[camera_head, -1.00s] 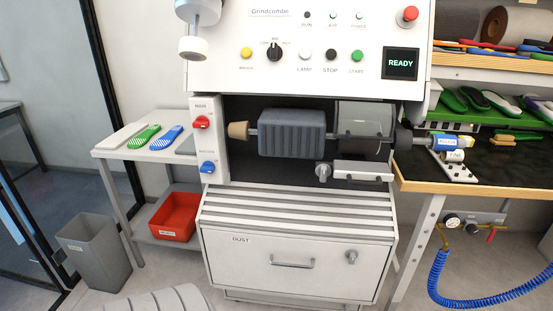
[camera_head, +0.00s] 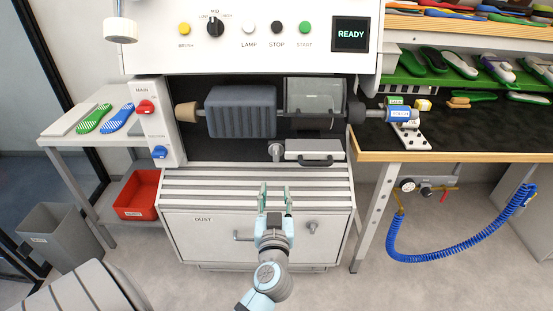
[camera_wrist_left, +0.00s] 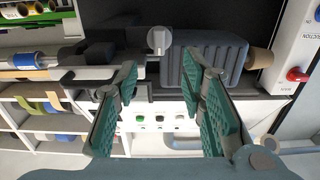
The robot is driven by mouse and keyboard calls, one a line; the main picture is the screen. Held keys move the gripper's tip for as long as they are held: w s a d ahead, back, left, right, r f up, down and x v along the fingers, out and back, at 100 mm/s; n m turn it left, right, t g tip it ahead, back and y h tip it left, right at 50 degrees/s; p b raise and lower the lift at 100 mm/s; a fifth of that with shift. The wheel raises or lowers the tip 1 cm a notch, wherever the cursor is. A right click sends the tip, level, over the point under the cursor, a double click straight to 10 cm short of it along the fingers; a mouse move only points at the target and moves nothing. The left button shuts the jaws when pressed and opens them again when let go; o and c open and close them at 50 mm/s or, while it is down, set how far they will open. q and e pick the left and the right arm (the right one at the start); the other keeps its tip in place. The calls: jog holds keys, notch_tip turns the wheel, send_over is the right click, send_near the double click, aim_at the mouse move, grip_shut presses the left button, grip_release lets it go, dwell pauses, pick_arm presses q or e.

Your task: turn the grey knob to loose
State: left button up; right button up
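The grey knob (camera_head: 275,150) sits on the machine front, just left of the tool rest (camera_head: 314,151) and below the ribbed grey roller. It also shows in the left wrist view (camera_wrist_left: 159,40), beyond and between the fingertips. My left gripper (camera_head: 275,188) is open and empty, its green-padded fingers pointing up at the machine in front of the slatted ledge. It is below the knob in the picture and apart from it. The wrist view (camera_wrist_left: 163,70) shows both fingers spread with nothing between them. Any marking by the knob is too small to read. My right gripper is not in view.
The ribbed roller (camera_head: 240,111) and its shaft are above the knob. A second grey knob (camera_head: 311,227) is on the dust drawer (camera_head: 190,232). Red and blue switches (camera_head: 159,152) stand at the left. The workbench (camera_head: 430,156) is at the right.

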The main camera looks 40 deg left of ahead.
aim_at(276, 160)
pick_arm(q)
jog(key=p+x, duration=0.1)
jog(key=x, duration=1.3)
jog(key=shift+w+f, duration=0.1)
grip_shut()
